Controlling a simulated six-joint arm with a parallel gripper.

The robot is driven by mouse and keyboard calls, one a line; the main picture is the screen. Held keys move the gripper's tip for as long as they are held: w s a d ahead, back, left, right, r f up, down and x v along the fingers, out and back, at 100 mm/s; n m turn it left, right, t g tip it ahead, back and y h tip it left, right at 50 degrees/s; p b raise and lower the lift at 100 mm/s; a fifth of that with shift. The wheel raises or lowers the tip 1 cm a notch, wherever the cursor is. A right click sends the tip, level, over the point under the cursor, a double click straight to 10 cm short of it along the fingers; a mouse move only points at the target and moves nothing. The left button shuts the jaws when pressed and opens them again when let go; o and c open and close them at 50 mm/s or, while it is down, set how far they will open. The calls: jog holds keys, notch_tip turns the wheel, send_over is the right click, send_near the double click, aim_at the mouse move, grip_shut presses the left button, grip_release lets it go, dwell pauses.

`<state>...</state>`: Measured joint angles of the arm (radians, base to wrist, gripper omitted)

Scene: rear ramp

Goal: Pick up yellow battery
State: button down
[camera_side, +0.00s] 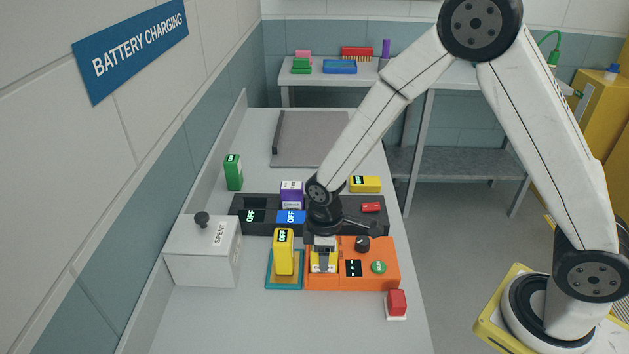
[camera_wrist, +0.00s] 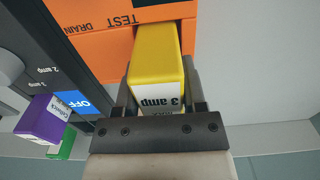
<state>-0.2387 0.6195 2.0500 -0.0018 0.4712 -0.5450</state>
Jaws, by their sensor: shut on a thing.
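My gripper (camera_side: 323,245) is over the left part of the orange tester (camera_side: 335,283). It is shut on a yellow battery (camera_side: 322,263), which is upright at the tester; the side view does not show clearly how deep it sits. In the wrist view the fingers (camera_wrist: 158,92) are on both sides of this battery (camera_wrist: 157,55), whose label reads "3 amp". A second yellow battery (camera_side: 283,256) stands upright on a teal pad (camera_side: 285,286) just left of the tester. A third yellow battery (camera_side: 368,184) is behind the black charger at the right.
A green battery (camera_side: 234,173) stands at the left.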

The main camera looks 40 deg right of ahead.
jog(key=shift+r, duration=0.1)
jog(key=shift+r, duration=1.15)
jog(key=s+d+r, duration=0.2)
jog(key=s+r, duration=0.8)
jog(key=s, duration=0.3)
jog(key=shift+s+d+r, duration=0.25)
jog(key=shift+s+d, duration=0.05)
jog(key=shift+s, duration=0.05)
jog(key=shift+w, duration=0.1)
